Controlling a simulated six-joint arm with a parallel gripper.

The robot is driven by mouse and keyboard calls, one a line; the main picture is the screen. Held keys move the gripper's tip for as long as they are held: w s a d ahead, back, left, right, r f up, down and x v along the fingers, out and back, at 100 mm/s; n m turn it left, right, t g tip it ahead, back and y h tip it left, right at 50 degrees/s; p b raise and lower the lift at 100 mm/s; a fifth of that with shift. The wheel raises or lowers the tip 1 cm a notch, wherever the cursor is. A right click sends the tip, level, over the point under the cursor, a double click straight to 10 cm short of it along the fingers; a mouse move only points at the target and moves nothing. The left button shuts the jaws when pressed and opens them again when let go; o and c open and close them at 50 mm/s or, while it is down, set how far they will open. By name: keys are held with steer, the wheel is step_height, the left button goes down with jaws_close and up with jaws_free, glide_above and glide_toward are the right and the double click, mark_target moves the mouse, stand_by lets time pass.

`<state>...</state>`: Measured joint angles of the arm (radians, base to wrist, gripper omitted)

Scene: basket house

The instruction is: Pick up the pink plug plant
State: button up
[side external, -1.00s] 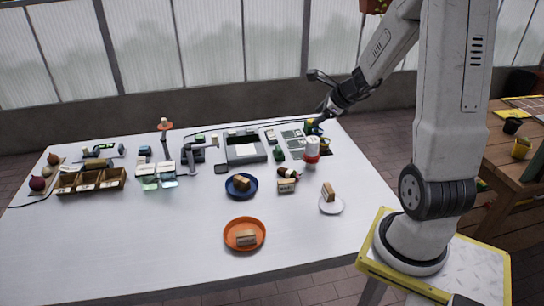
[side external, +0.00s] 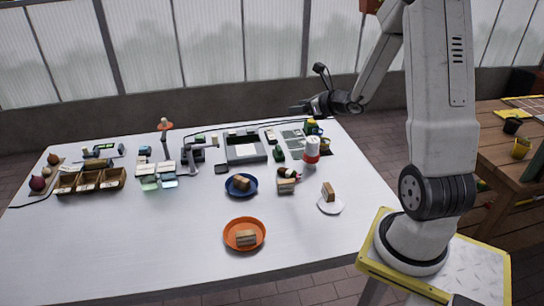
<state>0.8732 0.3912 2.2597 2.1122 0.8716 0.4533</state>
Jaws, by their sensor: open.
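I cannot make out a pink plug plant for certain at this size.
Wooden boxes (side external: 90,187) stand left. The front left is clear.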

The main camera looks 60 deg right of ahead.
glide_above(288, 170)
steer(key=s, duration=0.4)
steer(key=f, duration=1.7)
steer(key=shift+w+a, duration=0.2)
steer(key=shift+a, duration=0.05)
steer(key=shift+f, duration=0.1)
steer(key=shift+f, duration=1.85)
steer(key=shift+f, duration=0.15)
steer(key=shift+f, duration=1.25)
steer(key=shift+w+f, duration=0.55)
steer(key=shift+w, duration=0.15)
steer(key=shift+w+d+f, duration=0.1)
steer(key=shift+w+f, duration=0.1)
steer(key=shift+w, duration=0.45)
steer(key=shift+c, duration=0.2)
